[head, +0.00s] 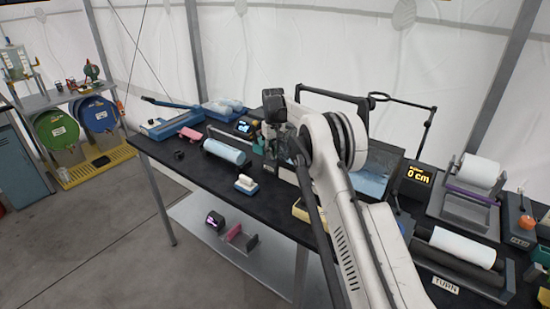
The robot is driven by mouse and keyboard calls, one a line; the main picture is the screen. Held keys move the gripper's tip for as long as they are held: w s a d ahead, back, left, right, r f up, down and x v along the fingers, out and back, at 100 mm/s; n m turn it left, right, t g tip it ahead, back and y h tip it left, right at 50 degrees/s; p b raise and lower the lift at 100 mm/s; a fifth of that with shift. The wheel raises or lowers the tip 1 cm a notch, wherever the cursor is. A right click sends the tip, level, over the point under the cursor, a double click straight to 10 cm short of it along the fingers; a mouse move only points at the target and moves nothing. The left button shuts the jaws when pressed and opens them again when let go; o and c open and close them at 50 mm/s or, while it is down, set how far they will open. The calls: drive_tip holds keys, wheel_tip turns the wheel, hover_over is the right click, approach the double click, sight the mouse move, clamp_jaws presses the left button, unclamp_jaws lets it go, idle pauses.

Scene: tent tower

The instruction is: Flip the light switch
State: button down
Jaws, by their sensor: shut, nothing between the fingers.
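My white arm reaches from the lower right across the black-topped workbench (190,168). My gripper (287,143) is shut and empty above the middle of the bench, near its back half. Its fingertips are small and partly lost against dark equipment behind them. I cannot make out a light switch in the head view. My arm hides part of the bench and the things behind it.
A blue roll (225,151) and a blue-and-white block (246,184) lie on the bench. A display reading 0 cm (417,174) and a white roll (463,247) stand to the right. Blue and green drums (58,130) stand far left. The floor at lower left is clear.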

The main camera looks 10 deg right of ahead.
idle(0.3)
drive_tip(key=shift+r+p, duration=1.05)
drive_tip(key=shift+r, duration=2.35)
drive_tip(key=shift+r, duration=0.1)
